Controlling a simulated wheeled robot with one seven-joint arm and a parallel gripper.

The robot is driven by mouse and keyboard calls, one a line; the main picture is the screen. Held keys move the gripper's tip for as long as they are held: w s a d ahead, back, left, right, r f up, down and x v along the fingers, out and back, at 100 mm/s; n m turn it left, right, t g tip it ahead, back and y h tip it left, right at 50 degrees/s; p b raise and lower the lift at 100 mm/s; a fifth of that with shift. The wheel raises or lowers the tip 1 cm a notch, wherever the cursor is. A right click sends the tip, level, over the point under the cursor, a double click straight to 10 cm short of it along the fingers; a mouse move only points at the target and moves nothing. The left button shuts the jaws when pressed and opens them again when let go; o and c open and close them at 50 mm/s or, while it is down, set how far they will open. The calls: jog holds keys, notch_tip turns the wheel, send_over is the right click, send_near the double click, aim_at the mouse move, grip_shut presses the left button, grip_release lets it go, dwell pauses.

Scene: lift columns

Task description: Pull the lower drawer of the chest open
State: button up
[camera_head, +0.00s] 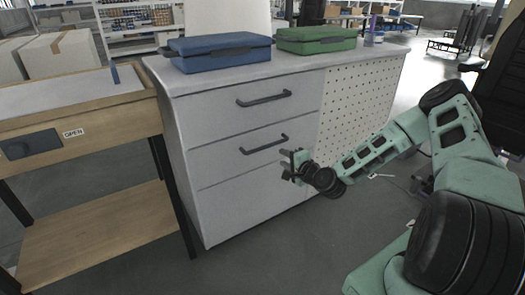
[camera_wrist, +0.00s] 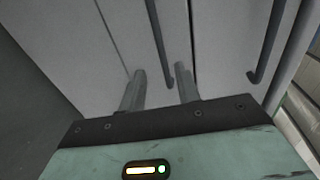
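The grey chest (camera_head: 240,205) stands in the middle of the head view. Its lower drawer (camera_head: 218,167) looks flush with the front and has a dark bar handle (camera_head: 262,145). The upper drawer has a similar handle (camera_head: 263,98). My gripper (camera_head: 289,163) is at the right end of the lower handle, close to the drawer front. In the wrist view my gripper (camera_wrist: 160,80) is open, its two fingers apart. The lower handle (camera_wrist: 157,40) appears between the fingertips, its end in the gap; contact cannot be told. The upper handle (camera_wrist: 272,42) lies to the right.
A blue case (camera_head: 220,52) and a green case (camera_head: 316,39) lie on the chest top. A wooden table (camera_head: 85,108) with an OPEN label stands close at the left. A perforated panel (camera_head: 355,105) forms the chest's right part. The floor before the chest is bare.

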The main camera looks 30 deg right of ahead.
aim_at(265, 148)
jog(key=b+x, duration=0.2)
jog(key=x, duration=1.2)
grip_shut()
